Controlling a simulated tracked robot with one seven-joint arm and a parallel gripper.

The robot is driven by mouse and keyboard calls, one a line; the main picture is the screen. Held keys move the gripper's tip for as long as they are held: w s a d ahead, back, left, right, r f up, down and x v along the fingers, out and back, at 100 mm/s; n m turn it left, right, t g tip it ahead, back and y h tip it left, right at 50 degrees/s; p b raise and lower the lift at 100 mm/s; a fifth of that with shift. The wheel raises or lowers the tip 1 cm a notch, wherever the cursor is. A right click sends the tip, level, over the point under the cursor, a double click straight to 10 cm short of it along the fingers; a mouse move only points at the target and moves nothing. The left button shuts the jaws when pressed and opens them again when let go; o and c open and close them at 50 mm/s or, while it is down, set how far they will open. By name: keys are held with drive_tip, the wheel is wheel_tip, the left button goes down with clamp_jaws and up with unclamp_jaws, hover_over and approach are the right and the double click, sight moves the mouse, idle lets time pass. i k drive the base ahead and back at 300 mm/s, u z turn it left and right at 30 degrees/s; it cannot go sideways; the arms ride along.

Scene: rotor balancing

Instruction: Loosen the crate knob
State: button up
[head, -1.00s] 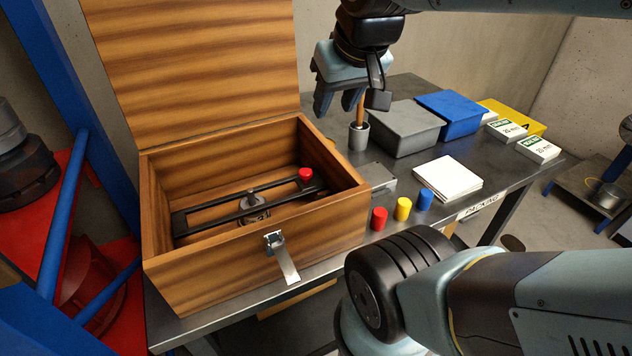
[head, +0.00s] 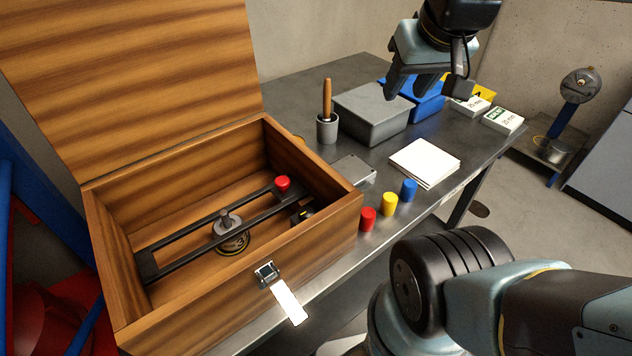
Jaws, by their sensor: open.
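The wooden crate (head: 290,250) stands open on the table at the left of the head view, its lid raised at the back. Inside it a black slotted bar frame (head: 190,222) lies across, with a red knob (head: 283,183) at its right end. A grey stud (head: 226,219) with a round base sits under the middle of the bar. My gripper (head: 419,90) is open and empty, up and to the right of the crate, above the grey and blue boxes. It is well apart from the red knob.
A cup with a wooden-handled tool (head: 327,122), a grey box (head: 372,113) and a blue box (head: 428,106) stand behind. Red, yellow (head: 389,204) and blue cylinders stand right of the crate, near white sheets (head: 425,163). The crate's latch (head: 267,274) hangs open in front.

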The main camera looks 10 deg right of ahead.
sight(305, 211)
drive_tip(key=z, duration=0.2)
drive_tip(key=k, duration=1.6)
drive_tip(key=u, duration=0.75)
drive_tip(key=i, duration=1.05)
drive_tip(key=z, duration=0.05)
